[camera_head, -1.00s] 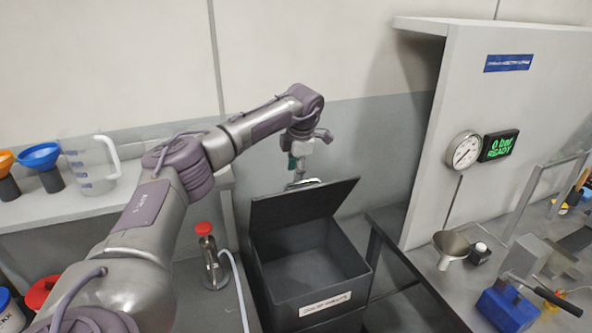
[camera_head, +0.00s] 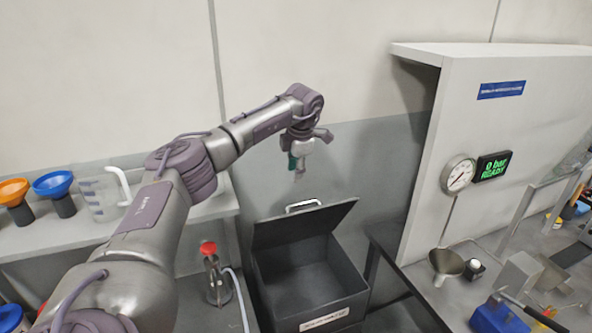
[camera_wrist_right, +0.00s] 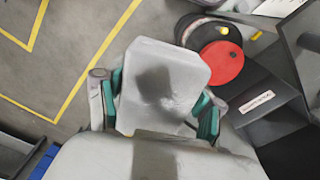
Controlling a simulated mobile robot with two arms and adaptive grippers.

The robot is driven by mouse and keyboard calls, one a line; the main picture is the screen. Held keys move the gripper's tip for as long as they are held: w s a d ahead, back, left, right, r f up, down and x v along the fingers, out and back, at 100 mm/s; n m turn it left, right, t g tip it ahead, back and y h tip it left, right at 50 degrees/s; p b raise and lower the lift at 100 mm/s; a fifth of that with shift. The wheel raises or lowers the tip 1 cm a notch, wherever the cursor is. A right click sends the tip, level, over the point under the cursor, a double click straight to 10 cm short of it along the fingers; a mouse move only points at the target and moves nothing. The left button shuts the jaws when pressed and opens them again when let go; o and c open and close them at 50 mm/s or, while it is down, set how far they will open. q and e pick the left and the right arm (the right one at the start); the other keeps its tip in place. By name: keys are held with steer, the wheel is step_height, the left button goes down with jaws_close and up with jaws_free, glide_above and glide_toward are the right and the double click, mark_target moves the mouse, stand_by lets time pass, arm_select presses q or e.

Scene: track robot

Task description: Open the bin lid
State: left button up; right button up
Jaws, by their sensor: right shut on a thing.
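The dark grey bin (camera_head: 325,319) stands open in the head view, with a label on its front. Its lid (camera_head: 300,222) is raised and tilted up at the back, with a light metal handle (camera_head: 303,205) on its upper edge. My left gripper (camera_head: 298,174) is just above the handle, with a visible gap between them. Its fingers overlap, so its opening is unclear. In the right wrist view, my right gripper (camera_wrist_right: 160,105) is shut on a pale grey, rounded block-like thing (camera_wrist_right: 165,85). The labelled bin (camera_wrist_right: 257,102) also shows at the right there.
A shelf at left holds a measuring jug (camera_head: 103,195), a blue funnel (camera_head: 53,183) and an orange funnel (camera_head: 13,192). A red-topped bottle (camera_head: 213,275) stands left of the bin. A white partition (camera_head: 425,175) with a gauge (camera_head: 458,174) rises to the right.

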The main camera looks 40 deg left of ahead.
step_height(320, 180, up, 2)
steer(key=shift+r+p, duration=0.1)
steer(key=shift+p, duration=0.7)
steer(key=shift+f, duration=0.2)
arm_select(q)
steer(key=shift+a+r, duration=0.15)
steer(key=shift+r, duration=2.15)
arm_select(e)
steer(key=shift+r, duration=0.1)
arm_select(q)
steer(key=v, duration=1.2)
steer(key=shift+w+f, duration=0.1)
